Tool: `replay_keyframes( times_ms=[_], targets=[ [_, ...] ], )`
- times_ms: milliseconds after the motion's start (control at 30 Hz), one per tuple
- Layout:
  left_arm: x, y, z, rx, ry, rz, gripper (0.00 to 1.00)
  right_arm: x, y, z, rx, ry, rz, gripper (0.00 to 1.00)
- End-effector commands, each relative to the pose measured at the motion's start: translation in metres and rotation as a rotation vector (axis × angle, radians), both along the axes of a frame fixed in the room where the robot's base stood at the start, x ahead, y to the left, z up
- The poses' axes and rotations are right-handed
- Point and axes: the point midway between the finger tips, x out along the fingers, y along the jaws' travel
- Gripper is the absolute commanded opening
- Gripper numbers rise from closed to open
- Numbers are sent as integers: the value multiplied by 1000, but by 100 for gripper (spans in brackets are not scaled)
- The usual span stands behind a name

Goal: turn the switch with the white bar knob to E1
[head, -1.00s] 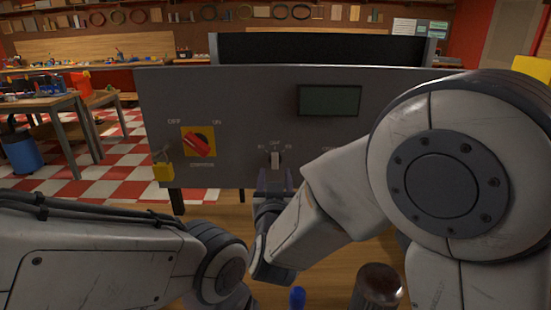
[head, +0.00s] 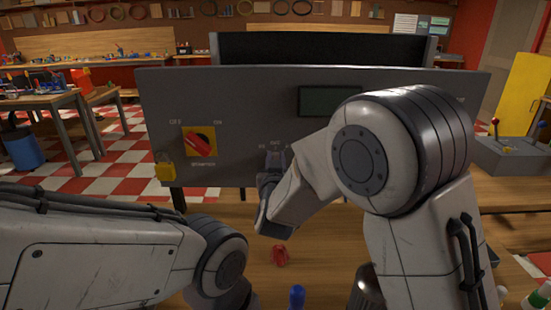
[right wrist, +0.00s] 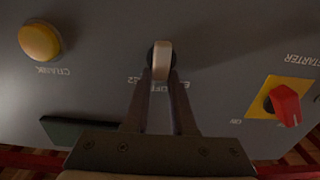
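The white bar knob (right wrist: 162,60) sits on the grey panel (head: 240,100). Its bar stands upright, in line with the OFF mark. In the right wrist view, turned upside down, the E2 mark lies to the left of OFF; E1 is hidden there by a finger. My right gripper (right wrist: 162,77) is at the knob, one finger on each side of the bar's end. The fingers look very close to the bar; whether they press on it I cannot tell. In the head view my right gripper (head: 274,160) covers the knob. My left arm crosses the lower left; its gripper is out of view.
A red rotary switch on a yellow plate (head: 200,141) is left of the knob, with a yellow padlock (head: 165,172) below. A yellow crank button (right wrist: 40,41) and dark display (head: 329,101) are also on the panel. A red item (head: 280,256) lies on the table.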

Motion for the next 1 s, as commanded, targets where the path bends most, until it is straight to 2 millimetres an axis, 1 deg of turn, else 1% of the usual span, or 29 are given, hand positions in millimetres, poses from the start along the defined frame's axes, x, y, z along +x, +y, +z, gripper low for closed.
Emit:
replay_keyframes(
  times_ms=[267,467,667,1000],
  targets=[
    [0,0,0,0,0,0,50,0,0,0,-6,0,1,0],
    [0,0,4,0,0,0,50,0,2,1,-58,1,1,0],
    [0,0,10,0,0,0,50,0,4,1,-185,1,1,0],
    [0,0,24,0,0,0,50,0,10,0,-475,1,1,0]
  ],
)
